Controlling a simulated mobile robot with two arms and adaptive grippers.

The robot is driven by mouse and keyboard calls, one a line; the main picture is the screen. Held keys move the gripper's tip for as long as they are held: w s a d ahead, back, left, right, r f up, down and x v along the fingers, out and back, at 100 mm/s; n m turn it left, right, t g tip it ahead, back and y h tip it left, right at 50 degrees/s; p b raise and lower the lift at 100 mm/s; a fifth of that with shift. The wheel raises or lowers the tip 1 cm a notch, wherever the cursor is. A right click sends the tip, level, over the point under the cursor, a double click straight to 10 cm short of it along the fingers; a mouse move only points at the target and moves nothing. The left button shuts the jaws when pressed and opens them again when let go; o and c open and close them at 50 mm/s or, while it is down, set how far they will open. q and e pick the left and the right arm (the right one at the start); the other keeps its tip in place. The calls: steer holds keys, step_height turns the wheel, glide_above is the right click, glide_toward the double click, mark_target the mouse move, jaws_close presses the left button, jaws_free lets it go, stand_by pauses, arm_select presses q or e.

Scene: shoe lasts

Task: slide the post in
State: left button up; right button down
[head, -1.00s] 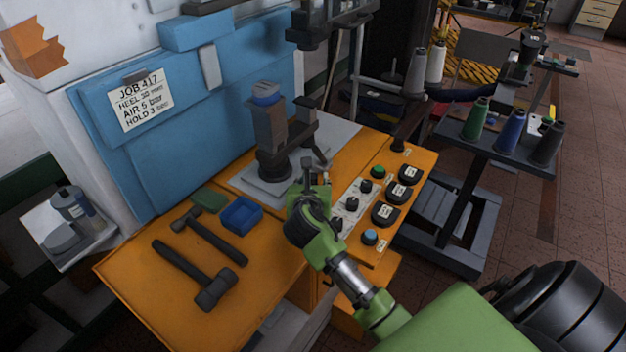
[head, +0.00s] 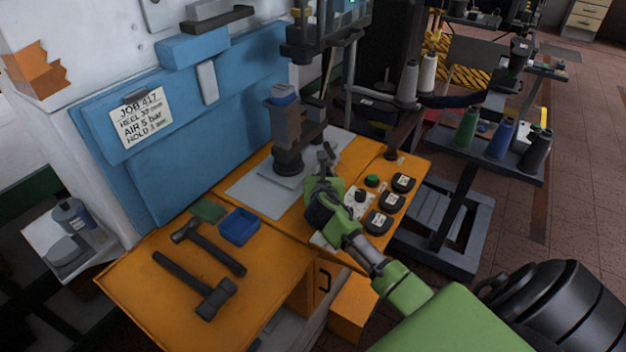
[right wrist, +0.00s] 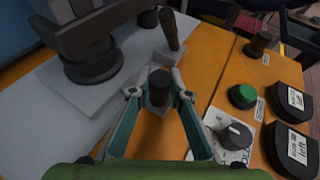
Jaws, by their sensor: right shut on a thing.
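My right gripper (right wrist: 159,94) is shut on a short dark cylinder, the post (right wrist: 159,86), which stands up between its two fingertips. In the head view this gripper (head: 325,172) is over the orange bench, beside the grey plate. The post's lower end is hidden between the fingers, so I cannot tell whether it touches anything below. The dark machine column (head: 286,128) stands on the grey plate, left of the gripper. Its round dark base (right wrist: 92,62) shows in the right wrist view. My left gripper is out of view.
A dark leaning rod (right wrist: 170,30) is just beyond. A blue tray (head: 239,226) and two hammers (head: 207,287) lie at the bench's left.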

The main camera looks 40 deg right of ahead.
steer(key=w+d, duration=0.1)
steer(key=d, duration=0.2)
steer(key=w+d, duration=0.1)
steer(key=d, duration=0.2)
steer(key=w+d, duration=0.1)
steer(key=d, duration=0.2)
steer(key=shift+w+d+p, duration=0.1)
steer(key=shift+w+p, duration=0.2)
steer(key=shift+w, duration=0.05)
steer(key=shift+d+r, duration=0.1)
steer(key=shift+r, duration=0.05)
steer(key=c, duration=2.1)
jaws_free()
steer(key=shift+r, duration=0.1)
steer(key=shift+o, duration=1.1)
steer(key=shift+d, duration=0.15)
steer(key=shift+w+f, duration=0.1)
steer(key=shift+f, duration=0.2)
steer(key=shift+r, duration=0.1)
steer(key=v, duration=1.2)
